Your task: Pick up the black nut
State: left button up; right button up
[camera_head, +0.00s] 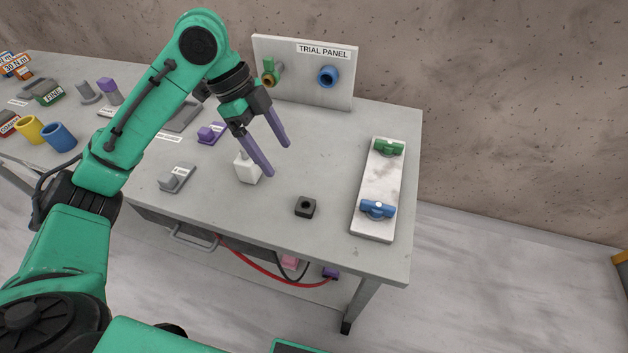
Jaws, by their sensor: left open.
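The black nut (305,207) is a small dark block with a round hole in its top. It lies on the grey stone slab table (320,245), near the front edge and right of the middle. My left gripper (279,160) is open, with two long purple fingers pointing down and to the right. It is above the table, up and to the left of the nut, apart from it and empty. My right gripper is not in the picture.
A white plate (380,190) with green and blue clamps lies at the right. The trial panel (305,85) stands at the back. Grey and purple parts crowd the left; room around the nut is clear.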

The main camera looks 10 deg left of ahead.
pick_arm(q)
send_near(302, 201)
jog(key=s+d, duration=0.1)
jog(key=s, duration=0.1)
jog(key=x, duration=0.5)
jog(key=w+p+x, duration=0.1)
jog(key=x, duration=0.2)
jog(key=shift+d+f, duration=0.1)
jog(key=shift+f, duration=0.1)
grip_shut()
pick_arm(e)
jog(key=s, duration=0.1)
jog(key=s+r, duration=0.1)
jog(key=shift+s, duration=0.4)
